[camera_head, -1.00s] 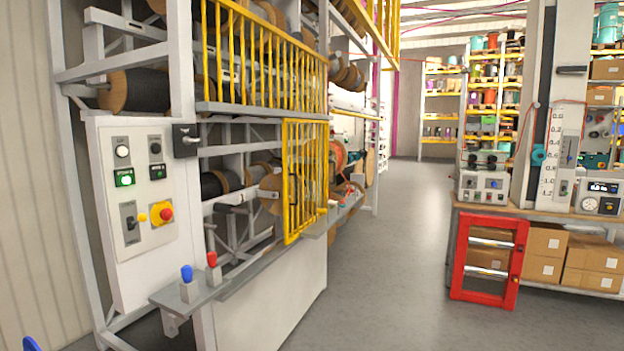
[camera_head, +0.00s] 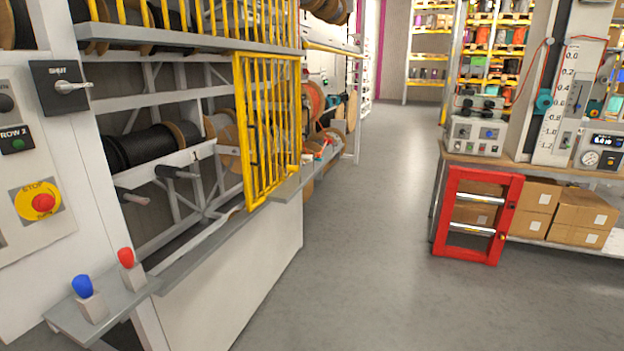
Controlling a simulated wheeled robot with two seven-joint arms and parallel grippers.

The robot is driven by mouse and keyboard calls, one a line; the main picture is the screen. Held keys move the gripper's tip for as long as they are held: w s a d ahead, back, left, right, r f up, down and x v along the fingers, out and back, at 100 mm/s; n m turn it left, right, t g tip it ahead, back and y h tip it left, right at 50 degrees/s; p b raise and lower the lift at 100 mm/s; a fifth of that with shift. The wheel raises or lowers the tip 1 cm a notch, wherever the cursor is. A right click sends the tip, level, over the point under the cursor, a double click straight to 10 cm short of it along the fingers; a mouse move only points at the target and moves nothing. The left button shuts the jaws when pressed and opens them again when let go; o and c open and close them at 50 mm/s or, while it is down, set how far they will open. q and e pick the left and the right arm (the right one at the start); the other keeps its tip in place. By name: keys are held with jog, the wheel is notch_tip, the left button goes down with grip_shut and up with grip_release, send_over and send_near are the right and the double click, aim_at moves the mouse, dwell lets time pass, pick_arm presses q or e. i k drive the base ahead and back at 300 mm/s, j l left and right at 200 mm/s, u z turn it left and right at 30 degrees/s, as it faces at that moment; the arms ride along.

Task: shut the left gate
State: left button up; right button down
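A yellow barred gate (camera_head: 268,128) stands at the right part of the reel rack's front opening. It is swung outward at an angle, and the opening to its left is uncovered. Behind that opening lie a black cable reel (camera_head: 150,146) and other reels. A red-framed gate (camera_head: 478,215) stands at the bench on the right, in front of cardboard boxes. I cannot tell from the picture which gate the task calls left, though the yellow one is further left. Neither of my grippers is in view.
A control panel (camera_head: 30,225) with a red stop button and a switch box (camera_head: 61,88) marked SHUT is at the left. A grey ledge (camera_head: 100,308) with blue and red knobs juts out at front left. The floor (camera_head: 370,250) between rack and bench (camera_head: 560,172) is clear.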

aim_at(235, 53)
jog(key=i+l+z, duration=0.15)
jog(key=i, duration=1.6)
